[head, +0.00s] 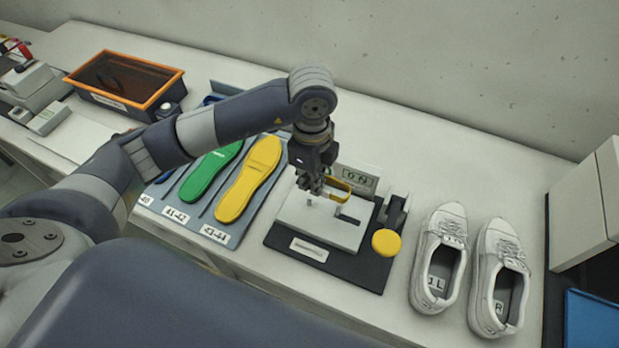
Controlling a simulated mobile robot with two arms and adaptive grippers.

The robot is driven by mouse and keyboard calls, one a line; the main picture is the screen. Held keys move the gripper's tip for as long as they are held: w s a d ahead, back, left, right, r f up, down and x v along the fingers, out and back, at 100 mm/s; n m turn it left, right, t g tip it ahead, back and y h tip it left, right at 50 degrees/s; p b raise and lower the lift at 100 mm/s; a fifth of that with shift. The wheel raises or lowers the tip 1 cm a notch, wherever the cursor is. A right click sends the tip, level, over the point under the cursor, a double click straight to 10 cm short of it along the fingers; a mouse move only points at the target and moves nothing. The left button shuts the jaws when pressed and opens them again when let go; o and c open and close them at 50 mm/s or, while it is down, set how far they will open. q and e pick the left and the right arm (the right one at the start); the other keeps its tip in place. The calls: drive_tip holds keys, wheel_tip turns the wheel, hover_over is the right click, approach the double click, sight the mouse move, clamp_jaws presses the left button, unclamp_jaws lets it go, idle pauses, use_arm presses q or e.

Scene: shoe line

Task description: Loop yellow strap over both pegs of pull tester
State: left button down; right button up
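The pull tester (298,223) is a pale block on a dark base, with a small display (358,179) at its back and a round yellow knob (386,242) at its right. My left gripper (314,189) points down over the block. It appears shut on one end of the yellow strap (338,187), a small loop reaching to the right above the block. A short peg (309,201) stands on the block just below the gripper. I cannot make out the second peg clearly; the strap appears around neither. My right gripper is not in view.
Green (209,172) and yellow insoles (249,180) lie on a labelled board left of the tester. A pair of white shoes (439,258) stands to the right. An orange-rimmed crate (124,80) is at back left. The table behind the tester is clear.

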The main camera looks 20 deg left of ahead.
use_arm(q)
drive_tip(key=shift+f+n, duration=0.15)
drive_tip(key=shift+n, duration=0.25)
drive_tip(key=shift+f+b, duration=2.95)
drive_tip(key=shift+f, duration=0.8)
drive_tip(key=shift+s+f+b, duration=0.15)
drive_tip(key=shift+f+b, duration=0.55)
drive_tip(key=shift+f, duration=0.15)
drive_tip(key=c, duration=1.7)
unclamp_jaws()
